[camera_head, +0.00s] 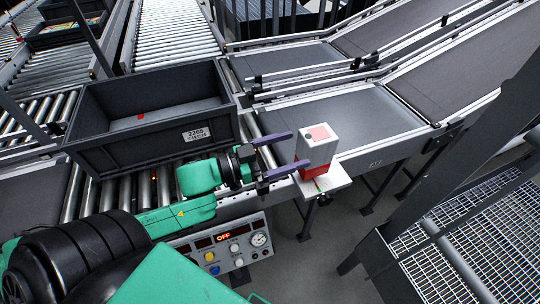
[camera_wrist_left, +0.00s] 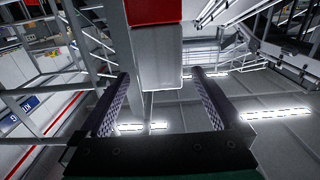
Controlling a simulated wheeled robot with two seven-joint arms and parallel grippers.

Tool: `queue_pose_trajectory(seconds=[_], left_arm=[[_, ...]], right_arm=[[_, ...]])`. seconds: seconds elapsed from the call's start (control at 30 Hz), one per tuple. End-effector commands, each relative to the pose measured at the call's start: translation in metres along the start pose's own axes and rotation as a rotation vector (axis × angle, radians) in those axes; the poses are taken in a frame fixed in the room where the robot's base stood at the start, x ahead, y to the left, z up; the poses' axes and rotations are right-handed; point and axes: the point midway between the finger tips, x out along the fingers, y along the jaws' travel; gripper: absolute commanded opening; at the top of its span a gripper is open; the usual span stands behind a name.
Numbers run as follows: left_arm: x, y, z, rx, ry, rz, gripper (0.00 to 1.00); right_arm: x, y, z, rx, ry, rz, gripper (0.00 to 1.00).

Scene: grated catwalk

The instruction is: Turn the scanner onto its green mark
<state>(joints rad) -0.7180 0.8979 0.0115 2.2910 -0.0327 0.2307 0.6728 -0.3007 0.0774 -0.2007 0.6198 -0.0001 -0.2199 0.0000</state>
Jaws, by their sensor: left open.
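The scanner (camera_head: 318,146) is an upright box, white above and red below, with a pinkish square on its top. It stands on a small white plate (camera_head: 332,184) at the conveyor's edge. A thin green mark (camera_head: 319,186) shows on the plate in front of it. My left gripper (camera_head: 301,148) is open at the scanner's left side, its lower fingertip overlapping the box's edge in the head view. In the left wrist view the scanner (camera_wrist_left: 156,58) shows upside down between the open fingers (camera_wrist_left: 160,75); contact cannot be told. My right gripper is not in view.
A dark grey crate (camera_head: 120,150) with a label sits on the rollers left of my gripper. A control panel (camera_head: 222,245) with an OFF display is below. Belt conveyors (camera_head: 340,115) run behind the scanner. A grated walkway (camera_head: 470,240) with railing posts is at right.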

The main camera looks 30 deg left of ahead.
Motion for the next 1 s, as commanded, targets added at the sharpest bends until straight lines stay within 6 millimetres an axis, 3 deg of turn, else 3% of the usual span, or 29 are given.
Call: queue_pose_trajectory(seconds=[0.2,0.33,1.0], left_arm=[[-0.033,0.0,0.001,-0.003,-0.003,-0.001,1.0],[-0.044,0.0,0.0,0.0,-0.003,0.0,1.0],[-0.046,0.0,0.0,0.001,-0.002,0.001,1.0]], right_arm=[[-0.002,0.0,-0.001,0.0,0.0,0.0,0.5],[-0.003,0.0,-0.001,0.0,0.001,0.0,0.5],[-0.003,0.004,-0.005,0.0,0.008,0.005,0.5]])
